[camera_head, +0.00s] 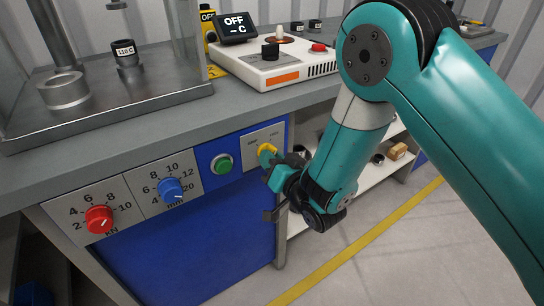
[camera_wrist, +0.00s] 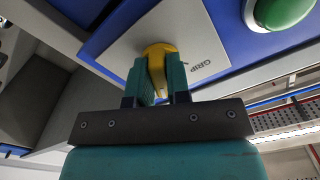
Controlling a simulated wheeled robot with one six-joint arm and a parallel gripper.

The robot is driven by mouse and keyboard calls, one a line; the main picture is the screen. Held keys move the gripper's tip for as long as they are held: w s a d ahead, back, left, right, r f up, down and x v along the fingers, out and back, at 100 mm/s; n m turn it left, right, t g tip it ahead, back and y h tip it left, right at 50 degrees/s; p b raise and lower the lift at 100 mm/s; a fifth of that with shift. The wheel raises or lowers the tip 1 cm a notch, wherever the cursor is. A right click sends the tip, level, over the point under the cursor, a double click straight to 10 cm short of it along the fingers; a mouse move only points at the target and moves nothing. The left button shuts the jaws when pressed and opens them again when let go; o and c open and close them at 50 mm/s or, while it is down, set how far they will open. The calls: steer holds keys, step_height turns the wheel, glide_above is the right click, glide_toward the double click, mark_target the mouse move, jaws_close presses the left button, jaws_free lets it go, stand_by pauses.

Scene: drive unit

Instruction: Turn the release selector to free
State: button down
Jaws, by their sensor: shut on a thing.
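The release selector is a yellow knob (camera_head: 267,150) on a light plate (camera_head: 254,139) at the right end of the blue front panel. In the wrist view the yellow knob (camera_wrist: 157,62) sits between the teal fingers of my gripper (camera_wrist: 160,82), which is shut on it. In the head view my gripper (camera_head: 270,166) reaches the knob from the lower right. The word "GRIP" shows on the plate beside the knob in the wrist view; the other label is hidden there. The small labels in the head view are too small to read surely.
Left of the selector are a green button (camera_head: 222,164), a blue dial (camera_head: 171,190) and a red dial (camera_head: 99,219). The green button (camera_wrist: 282,12) also shows near the gripper in the wrist view. A white device (camera_head: 273,66) and a display reading "OFF" (camera_head: 237,27) stand on the bench.

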steer(key=shift+r+m, duration=0.2)
steer(key=shift+m, duration=0.9)
steer(key=c, duration=1.1)
jaws_free()
steer(key=shift+f, duration=0.1)
